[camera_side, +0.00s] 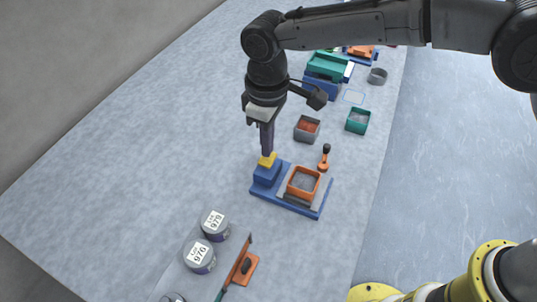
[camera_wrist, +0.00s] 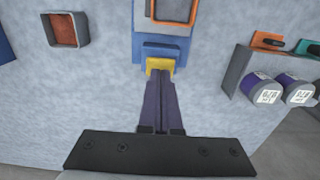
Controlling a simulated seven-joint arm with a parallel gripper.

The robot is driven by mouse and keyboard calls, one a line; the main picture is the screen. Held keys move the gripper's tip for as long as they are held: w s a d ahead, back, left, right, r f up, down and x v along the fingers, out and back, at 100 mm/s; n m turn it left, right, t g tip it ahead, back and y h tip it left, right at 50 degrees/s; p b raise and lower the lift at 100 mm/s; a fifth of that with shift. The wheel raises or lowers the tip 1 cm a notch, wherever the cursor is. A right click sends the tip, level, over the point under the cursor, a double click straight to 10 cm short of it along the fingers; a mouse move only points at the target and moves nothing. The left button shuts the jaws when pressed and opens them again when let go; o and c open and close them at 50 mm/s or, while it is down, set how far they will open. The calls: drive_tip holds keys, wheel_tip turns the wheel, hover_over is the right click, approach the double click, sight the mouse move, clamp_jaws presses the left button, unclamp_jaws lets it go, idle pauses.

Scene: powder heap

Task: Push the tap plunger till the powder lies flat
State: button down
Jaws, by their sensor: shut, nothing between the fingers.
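The tap plunger (camera_side: 267,160) is a yellow block on top of a blue housing (camera_side: 266,175) at the left of a blue base plate. My gripper (camera_side: 267,152) is shut and points down, its fingertips at the yellow plunger. In the wrist view my gripper (camera_wrist: 160,76) has its tips against or just over the yellow plunger (camera_wrist: 160,64); I cannot tell whether it is pressed down. An orange-rimmed square tray (camera_side: 303,182) sits on the same base with greyish contents. How level the powder lies is too small to tell.
A grey box with reddish contents (camera_side: 307,128) and a green box (camera_side: 358,121) stand behind. Labelled jars (camera_side: 200,256) and an orange-handled scraper (camera_side: 242,268) are in front. The table to the left is clear.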

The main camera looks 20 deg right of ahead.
drive_tip(key=shift+f, duration=1.5)
drive_tip(key=shift+r, duration=1.55)
drive_tip(key=shift+f, duration=0.2)
